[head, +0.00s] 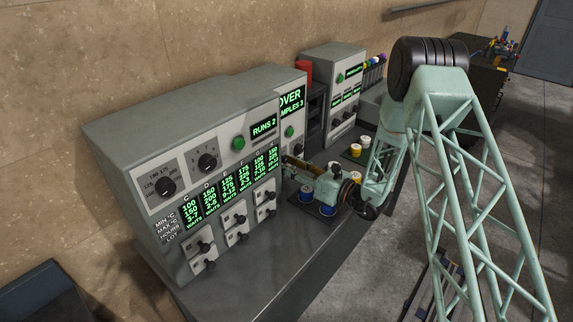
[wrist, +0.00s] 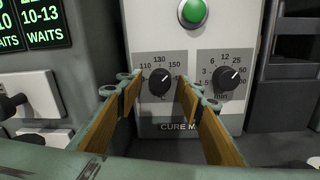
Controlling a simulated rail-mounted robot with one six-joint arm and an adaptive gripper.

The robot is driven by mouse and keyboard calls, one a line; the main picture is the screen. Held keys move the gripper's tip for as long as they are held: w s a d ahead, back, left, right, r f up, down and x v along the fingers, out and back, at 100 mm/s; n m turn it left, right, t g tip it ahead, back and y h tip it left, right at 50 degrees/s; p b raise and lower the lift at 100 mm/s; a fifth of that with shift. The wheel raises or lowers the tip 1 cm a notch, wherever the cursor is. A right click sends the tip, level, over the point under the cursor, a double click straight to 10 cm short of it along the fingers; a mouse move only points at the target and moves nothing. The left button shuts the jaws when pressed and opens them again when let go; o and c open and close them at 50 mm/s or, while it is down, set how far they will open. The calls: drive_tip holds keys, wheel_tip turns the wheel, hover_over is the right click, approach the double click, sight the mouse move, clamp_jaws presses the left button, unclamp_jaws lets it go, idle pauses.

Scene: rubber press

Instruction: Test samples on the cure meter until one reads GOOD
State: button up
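The cure meter is the grey cabinet (head: 290,85) behind the large panel; part of its green display (head: 291,103) reads "OVER" and "…MPLES 3". In the wrist view its face (wrist: 172,35) carries a green button (wrist: 194,12), a black °C dial (wrist: 161,82) and a black minutes dial (wrist: 225,77). My gripper (wrist: 158,92) is open and empty, its wood-lined fingers on either side of the °C dial. Contact cannot be told. In the head view my gripper (head: 286,162) reaches to the cabinet's lower front. Blue cups (head: 306,194) stand on a dark tray beneath my wrist.
A large grey panel (head: 150,135) with dials, switches and a "RUNS 2" display stands left of my gripper. Yellow and white cups (head: 355,150) stand to the right. Another cabinet (head: 335,60) with green displays stands farther back. The bench (head: 255,285) is clear at the front.

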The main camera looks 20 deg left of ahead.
drive_tip(key=shift+a, duration=0.1)
drive_tip(key=c, duration=0.9)
drive_tip(key=shift+w+n+b, duration=0.1)
drive_tip(key=shift+n+b, duration=0.5)
drive_tip(key=shift+b, duration=0.25)
drive_tip(key=n+b, duration=0.7)
drive_tip(key=b, duration=0.2)
drive_tip(key=shift+h, duration=0.3)
drive_tip(key=shift+r+n+b, duration=0.1)
drive_tip(key=shift+n+b, duration=0.2)
drive_tip(key=shift+b, duration=0.15)
drive_tip(key=o, duration=0.9)
